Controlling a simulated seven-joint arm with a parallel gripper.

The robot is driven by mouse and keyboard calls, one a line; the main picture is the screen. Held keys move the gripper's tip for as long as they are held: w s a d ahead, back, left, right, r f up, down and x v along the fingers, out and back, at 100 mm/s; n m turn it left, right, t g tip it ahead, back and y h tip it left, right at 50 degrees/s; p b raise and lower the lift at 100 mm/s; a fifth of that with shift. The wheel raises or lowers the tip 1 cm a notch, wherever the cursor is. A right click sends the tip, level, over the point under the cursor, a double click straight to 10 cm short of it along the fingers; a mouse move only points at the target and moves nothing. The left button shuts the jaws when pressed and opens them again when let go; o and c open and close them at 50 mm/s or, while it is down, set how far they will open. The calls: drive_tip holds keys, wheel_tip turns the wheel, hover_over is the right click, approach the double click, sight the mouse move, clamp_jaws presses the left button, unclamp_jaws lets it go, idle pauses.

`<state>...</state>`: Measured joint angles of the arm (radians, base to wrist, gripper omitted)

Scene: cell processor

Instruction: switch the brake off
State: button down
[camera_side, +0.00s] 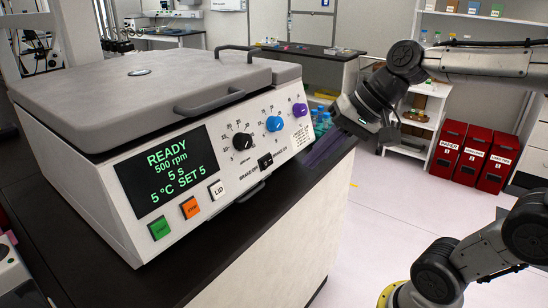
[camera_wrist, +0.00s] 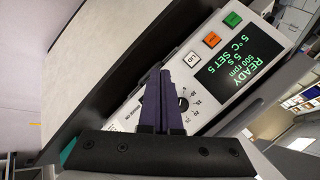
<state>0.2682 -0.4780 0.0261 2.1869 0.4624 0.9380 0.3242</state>
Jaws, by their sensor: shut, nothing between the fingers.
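The brake switch (camera_side: 266,161) is a small black rocker low on the front panel of the white centrifuge (camera_side: 170,140), between the labels BRAKE OFF on its left and BRAKE ON on its right. Which way it is tipped is too small to tell. My gripper (camera_side: 311,162) has its purple fingers shut and empty, in front of the panel's right end, to the right of the switch and apart from it in the picture. In the wrist view my gripper's fingers (camera_wrist: 157,80) cover part of the panel, and the switch cannot be made out there.
Black, blue and purple knobs (camera_side: 274,124) sit above the switch. Green, orange and white LID buttons (camera_side: 216,190) and the display (camera_side: 168,170), reading READY, are to the left. The grey lid (camera_side: 140,85) is closed, with a protruding handle (camera_side: 208,103). The dark bench top (camera_side: 250,215) in front is clear.

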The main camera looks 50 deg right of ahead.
drive_tip(key=w+d+m, duration=0.5)
drive_tip(key=w+d, duration=0.1)
drive_tip(key=d, duration=0.5)
drive_tip(key=shift+f+m+t, duration=0.3)
drive_tip(key=shift+m, duration=0.1)
drive_tip(key=shift+w, duration=0.15)
approach(265, 166)
wheel_tip(265, 166, down, 3)
drive_tip(key=w, duration=0.1)
drive_tip(key=w+a+f, duration=0.1)
drive_tip(key=shift+w+f, duration=0.3)
drive_tip(key=shift+w+a+f+h, duration=0.15)
drive_tip(key=shift+w+h, duration=0.15)
drive_tip(key=shift+w, duration=0.15)
